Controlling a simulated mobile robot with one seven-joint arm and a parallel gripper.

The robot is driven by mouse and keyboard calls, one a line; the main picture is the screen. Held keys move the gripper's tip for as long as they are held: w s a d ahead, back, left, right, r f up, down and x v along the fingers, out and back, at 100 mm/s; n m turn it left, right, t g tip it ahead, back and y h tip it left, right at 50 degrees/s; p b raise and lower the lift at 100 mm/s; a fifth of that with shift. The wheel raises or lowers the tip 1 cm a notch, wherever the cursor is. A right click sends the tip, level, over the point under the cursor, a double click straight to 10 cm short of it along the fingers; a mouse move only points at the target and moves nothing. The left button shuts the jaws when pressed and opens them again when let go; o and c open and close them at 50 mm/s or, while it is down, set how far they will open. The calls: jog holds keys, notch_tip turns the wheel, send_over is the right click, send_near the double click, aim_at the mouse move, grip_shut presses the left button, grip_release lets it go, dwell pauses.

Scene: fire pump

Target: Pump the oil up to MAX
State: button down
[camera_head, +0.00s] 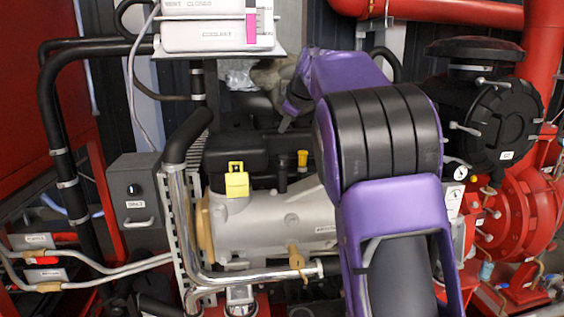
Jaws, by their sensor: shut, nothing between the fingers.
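No part in view has a readable oil or MAX label, so I cannot tell the oil level. The grey engine block (265,222) lies in the middle, with a bright yellow part (236,181) and a small yellow cap (302,156) on top. A tan fitting (296,257) sits at its lower front. My purple and black arm crosses the right half. My gripper (283,124) is small and dark beyond the arm's bend, above the black part of the engine. It appears shut and empty, and my arm hides much behind it.
A white coolant tank (205,35) with a pink sight strip stands upper left. A grey box (138,200) with a knob and metal pipes (110,270) is at left. A black round housing (490,110), small gauges (460,173) and red pump (525,225) crowd the right.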

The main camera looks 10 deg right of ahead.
aim_at(285, 155)
jog(key=shift+f+b, duration=1.3)
jog(key=shift+f, duration=0.85)
jog(key=shift+f, duration=0.1)
jog(key=shift+f+b, duration=0.3)
jog(key=shift+b, duration=0.05)
jog(key=shift+f+b, duration=0.85)
jog(key=shift+f, duration=0.35)
dwell(1.0)
jog(key=shift+r, duration=0.1)
jog(key=shift+r+p, duration=1.3)
jog(key=shift+r, duration=0.15)
notch_tip(285, 155, up, 5)
jog(key=p, duration=0.4)
dwell(1.0)
